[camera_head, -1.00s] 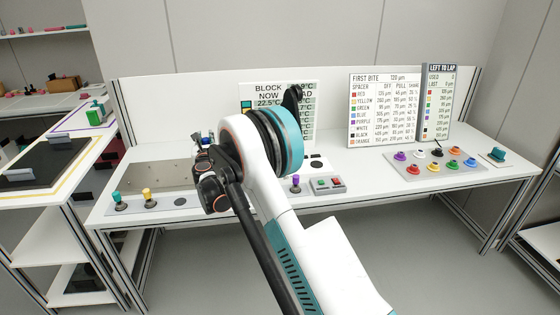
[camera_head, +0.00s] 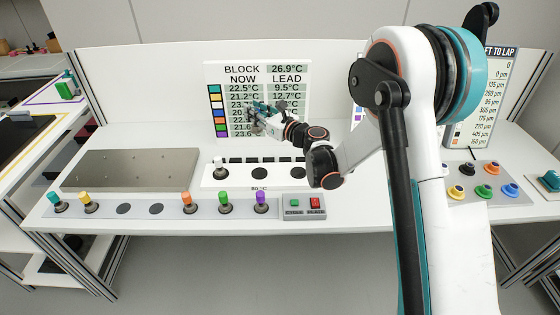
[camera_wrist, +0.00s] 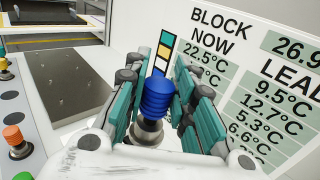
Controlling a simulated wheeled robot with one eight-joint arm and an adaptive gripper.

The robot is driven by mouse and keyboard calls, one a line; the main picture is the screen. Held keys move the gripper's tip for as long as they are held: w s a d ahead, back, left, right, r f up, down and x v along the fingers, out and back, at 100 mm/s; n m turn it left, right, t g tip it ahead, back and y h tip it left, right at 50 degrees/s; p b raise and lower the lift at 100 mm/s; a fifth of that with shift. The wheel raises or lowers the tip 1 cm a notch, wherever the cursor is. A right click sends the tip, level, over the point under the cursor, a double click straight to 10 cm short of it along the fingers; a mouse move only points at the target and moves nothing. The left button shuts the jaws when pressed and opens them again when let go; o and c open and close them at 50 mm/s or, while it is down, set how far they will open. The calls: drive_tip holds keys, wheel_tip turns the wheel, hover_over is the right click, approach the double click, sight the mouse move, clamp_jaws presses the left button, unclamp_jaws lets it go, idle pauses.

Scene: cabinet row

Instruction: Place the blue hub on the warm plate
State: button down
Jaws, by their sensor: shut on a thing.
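The blue hub (camera_wrist: 157,98) is a ribbed blue cap on a grey metal base, upright between my fingers in the wrist view. My gripper (camera_head: 258,117) is shut on it, raised in front of the readings board. In the head view the hub cannot be made out clearly. A bare brushed-metal plate (camera_head: 130,170) lies at the left of the bench, also in the wrist view (camera_wrist: 65,85). A white strip with dark round spots (camera_head: 210,183) lies below my gripper, with a white-topped hub (camera_head: 220,168) at its left end. I cannot tell which is the warm plate.
The readings board (camera_head: 212,72) stands behind.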

wheel_tip(320, 180, down, 20)
drive_tip(key=b, duration=0.6)
drive_tip(key=shift+a+r+b, duration=0.1)
drive_tip(key=shift+r+b, duration=0.15)
drive_tip(key=shift+b, duration=0.15)
drive_tip(key=c, duration=1.3)
unclamp_jaws()
drive_tip(key=shift+c, duration=0.2)
drive_tip(key=shift+r, duration=0.1)
